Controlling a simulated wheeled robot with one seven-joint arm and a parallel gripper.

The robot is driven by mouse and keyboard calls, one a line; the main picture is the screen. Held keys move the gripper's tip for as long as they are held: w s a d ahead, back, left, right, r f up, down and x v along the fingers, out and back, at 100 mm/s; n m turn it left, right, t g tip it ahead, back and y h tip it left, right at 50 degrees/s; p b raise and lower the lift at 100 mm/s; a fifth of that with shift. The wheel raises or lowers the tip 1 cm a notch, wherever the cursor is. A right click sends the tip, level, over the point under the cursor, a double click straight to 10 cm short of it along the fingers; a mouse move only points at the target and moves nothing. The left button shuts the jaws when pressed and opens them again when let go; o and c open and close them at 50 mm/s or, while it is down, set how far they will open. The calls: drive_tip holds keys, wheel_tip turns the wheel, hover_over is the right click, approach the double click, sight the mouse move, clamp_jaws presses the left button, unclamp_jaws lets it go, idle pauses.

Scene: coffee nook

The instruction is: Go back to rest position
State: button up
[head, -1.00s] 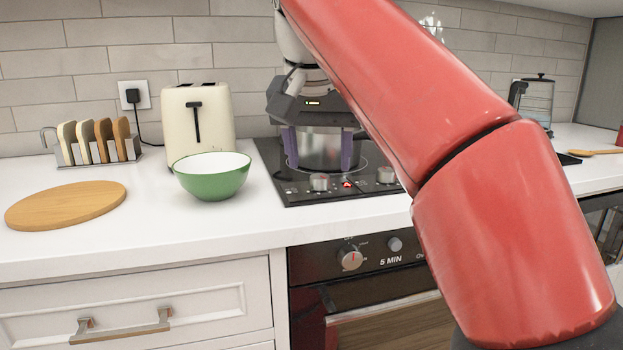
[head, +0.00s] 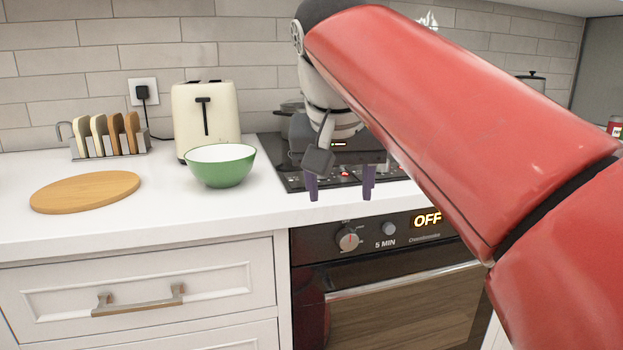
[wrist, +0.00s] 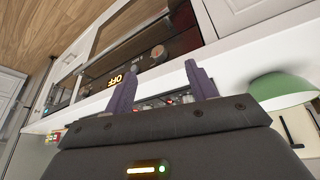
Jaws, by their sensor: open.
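My gripper (head: 340,190) hangs in front of the cooktop, above the counter's front edge, with its two purple fingers apart and nothing between them. In the wrist view my gripper (wrist: 162,88) is also open and empty, with the oven front and cooktop edge beyond it. The pot (head: 292,107) stands at the back of the black cooktop (head: 285,165), mostly hidden behind my gripper and arm.
A green bowl (head: 222,168) stands on the counter left of the cooktop. Behind it is a cream toaster (head: 205,120). A toast rack (head: 108,137) and a round wooden board (head: 85,191) are further left. The oven (head: 400,300) below reads OFF.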

drive_tip(key=s+d+f, duration=0.3)
drive_tip(key=s+f, duration=0.2)
drive_tip(key=f, duration=0.4)
drive_tip(key=s+d+f, duration=0.4)
drive_tip(key=f, duration=0.4)
drive_tip(key=s+d+f+y, duration=0.1)
drive_tip(key=s+d+f, duration=0.3)
drive_tip(key=f, duration=0.5)
drive_tip(key=shift+s+d+f+n+t, duration=0.3)
drive_tip(key=shift+s+n+t, duration=0.1)
drive_tip(key=shift+s, duration=0.45)
